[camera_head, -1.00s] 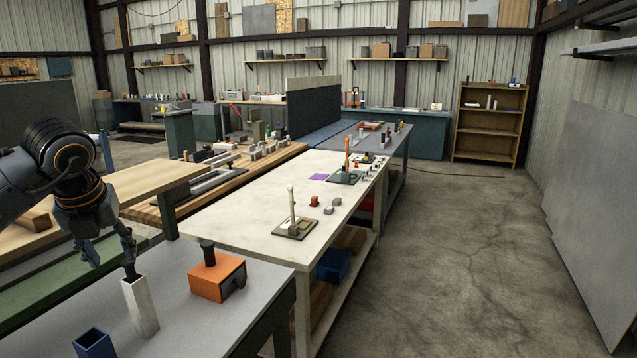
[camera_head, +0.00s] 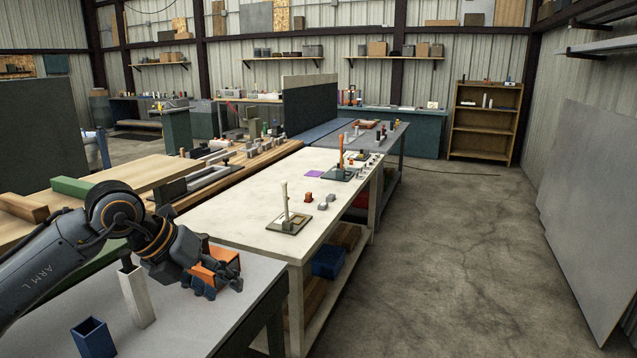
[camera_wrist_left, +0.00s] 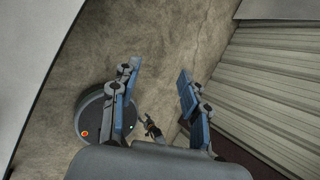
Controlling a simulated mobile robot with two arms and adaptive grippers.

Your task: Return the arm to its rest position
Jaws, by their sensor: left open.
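The floor shows beyond the fingers. My right gripper does not show in the head view.
A tall pale square tube (camera_head: 138,298) and a blue square holder (camera_head: 93,338) stand on the near table, left of the gripper. A white table (camera_head: 235,215) with small parts lies beyond. The floor (camera_head: 430,260) to the right is clear.

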